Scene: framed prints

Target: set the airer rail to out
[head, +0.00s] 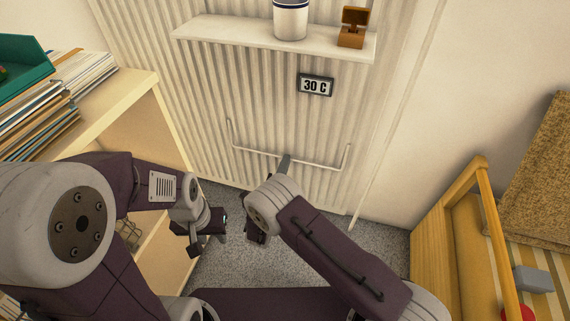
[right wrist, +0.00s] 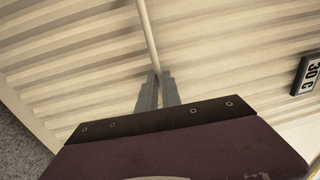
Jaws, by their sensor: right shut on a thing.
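The airer rail (head: 258,152) is a thin white U-shaped bar low on the front of the ribbed white radiator (head: 265,115). Its two side arms run from the radiator to the crossbar. My right gripper (head: 286,162) is at the middle of the crossbar. In the right wrist view, the fingers (right wrist: 158,78) are closed around the rail (right wrist: 148,35), which runs away from between their tips. The part inside the jaws is hidden. My left gripper (head: 208,243) hangs low at the left, empty, with its fingers apart, away from the rail.
A shelf (head: 225,34) above the radiator holds a white pot (head: 291,20) and a small wooden box (head: 353,27). A "30 C" display (head: 315,85) sits on the radiator. A bookcase (head: 140,95) stands left, a wooden-framed seat (head: 440,225) right. Grey carpet (head: 335,240) lies between.

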